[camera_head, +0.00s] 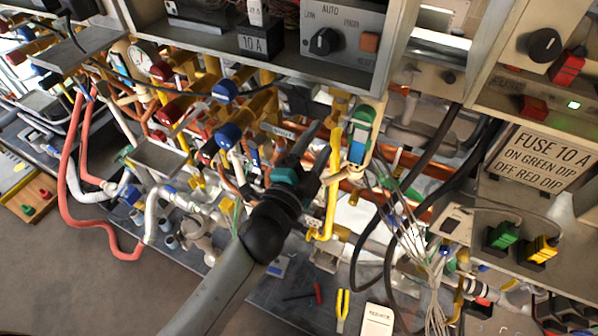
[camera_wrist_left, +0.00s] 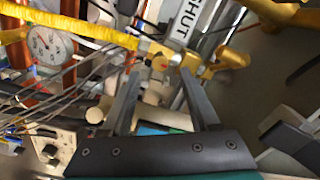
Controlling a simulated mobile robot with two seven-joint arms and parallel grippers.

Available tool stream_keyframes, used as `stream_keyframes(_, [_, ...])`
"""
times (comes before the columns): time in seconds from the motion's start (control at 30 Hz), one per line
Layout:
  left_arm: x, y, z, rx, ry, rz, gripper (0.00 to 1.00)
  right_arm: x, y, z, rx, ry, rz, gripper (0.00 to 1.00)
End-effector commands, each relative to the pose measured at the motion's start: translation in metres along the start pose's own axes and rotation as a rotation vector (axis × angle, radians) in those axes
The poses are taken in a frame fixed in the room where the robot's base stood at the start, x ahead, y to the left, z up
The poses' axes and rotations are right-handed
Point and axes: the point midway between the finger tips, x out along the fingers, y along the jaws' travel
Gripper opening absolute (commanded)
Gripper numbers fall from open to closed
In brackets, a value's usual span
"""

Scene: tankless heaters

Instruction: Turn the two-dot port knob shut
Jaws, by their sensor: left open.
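My left gripper (camera_head: 314,150) reaches in from the bottom into the crowded pipework, beside a yellow vertical pipe (camera_head: 334,165). In the left wrist view its two dark fingers (camera_wrist_left: 167,82) are apart with nothing gripped between them. Just beyond the fingertips is a small brass and silver fitting (camera_wrist_left: 158,60) with a reddish spot; I cannot tell whether it bears two dots. A brass knob-like piece (camera_wrist_left: 230,58) stands to its right. I cannot clearly pick out the two-dot port knob. My right gripper is out of view.
Grey control boxes (camera_head: 343,40) overhang the pipes. Loose pale wires (camera_head: 418,250) and black hoses (camera_head: 375,235) hang to the right of my arm. A round gauge (camera_wrist_left: 48,43) and yellow-wrapped pipe (camera_wrist_left: 65,24) lie left in the wrist view. Open floor (camera_head: 60,290) is at lower left.

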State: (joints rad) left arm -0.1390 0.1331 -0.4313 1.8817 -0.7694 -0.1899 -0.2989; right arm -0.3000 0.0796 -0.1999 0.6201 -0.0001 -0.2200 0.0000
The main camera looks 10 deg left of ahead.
Motion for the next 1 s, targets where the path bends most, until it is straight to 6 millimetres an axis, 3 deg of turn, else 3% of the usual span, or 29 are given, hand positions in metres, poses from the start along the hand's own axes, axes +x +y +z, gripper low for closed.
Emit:
stream_keyframes(0.2, [-0.039,0.001,0.001,0.001,-0.001,0.002,0.62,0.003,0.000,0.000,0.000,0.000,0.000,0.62])
stream_keyframes(0.5, [-0.077,0.001,0.000,0.000,0.000,0.000,0.62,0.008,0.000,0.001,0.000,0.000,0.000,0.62])
stream_keyframes(1.0, [-0.087,-0.001,0.000,0.001,0.001,-0.001,0.62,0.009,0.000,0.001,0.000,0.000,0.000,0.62])
